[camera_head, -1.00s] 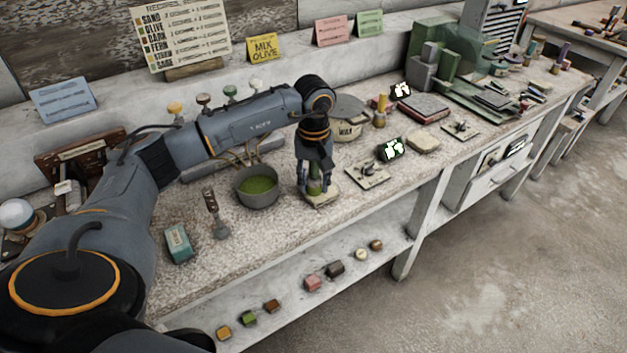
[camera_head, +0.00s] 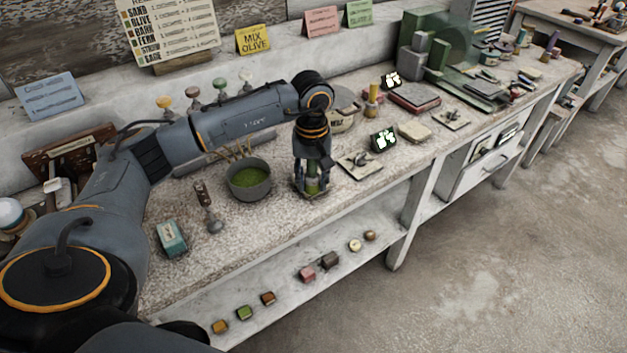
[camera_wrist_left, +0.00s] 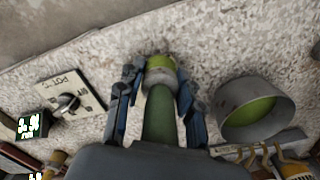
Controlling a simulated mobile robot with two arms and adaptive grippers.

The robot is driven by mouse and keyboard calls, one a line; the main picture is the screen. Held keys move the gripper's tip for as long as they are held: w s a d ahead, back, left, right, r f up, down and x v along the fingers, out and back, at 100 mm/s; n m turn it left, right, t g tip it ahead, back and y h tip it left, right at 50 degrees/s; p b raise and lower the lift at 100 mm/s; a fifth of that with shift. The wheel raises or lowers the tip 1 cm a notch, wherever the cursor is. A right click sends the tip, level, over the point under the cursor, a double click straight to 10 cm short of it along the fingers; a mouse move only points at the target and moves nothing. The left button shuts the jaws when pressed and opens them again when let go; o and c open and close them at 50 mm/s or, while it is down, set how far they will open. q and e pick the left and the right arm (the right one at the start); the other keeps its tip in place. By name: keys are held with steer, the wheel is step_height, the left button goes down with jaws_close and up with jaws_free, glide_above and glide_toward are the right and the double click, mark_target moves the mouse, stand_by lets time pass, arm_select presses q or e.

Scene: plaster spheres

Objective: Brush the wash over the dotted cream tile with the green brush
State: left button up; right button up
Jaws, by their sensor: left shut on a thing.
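My left gripper (camera_head: 311,190) points down over the front part of the bench, right of the wash pot. It is shut on the green brush (camera_wrist_left: 158,115), whose thick green handle stands between the fingers in the left wrist view. The brush's pale end with a yellow-green tip shows beyond the handle there. A grey pot of green wash (camera_head: 249,180) stands to the gripper's left; it also shows in the left wrist view (camera_wrist_left: 250,105). I cannot make out the dotted cream tile for sure; the fingers hide the spot under the brush. My right gripper is not in view.
A small plate with a dial (camera_head: 360,162) and a dark display (camera_head: 383,139) stand right of the gripper. A teal box (camera_head: 172,238) and a handled tool (camera_head: 209,208) lie to the left. Several small blocks sit on the lower shelf (camera_head: 290,290).

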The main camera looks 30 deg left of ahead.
arm_select(q)
steer(key=shift+w+a+b, duration=0.2)
steer(key=shift+w+a, duration=0.1)
steer(key=shift+a, duration=0.4)
steer(key=shift+w+a+b, duration=0.2)
steer(key=shift+w+a, duration=0.05)
steer(key=shift+a, duration=0.45)
steer(key=shift+d+r, duration=0.1)
steer(key=shift+s+d+r+p, duration=0.35)
steer(key=shift+d+r+p, duration=0.3)
steer(key=shift+d, duration=0.15)
steer(key=shift+w+a+f+b, duration=0.15)
steer(key=shift+w+a+b, duration=0.15)
steer(key=shift+a+b, duration=0.3)
steer(key=shift+w+a, duration=0.3)
steer(key=shift+a, duration=0.6)
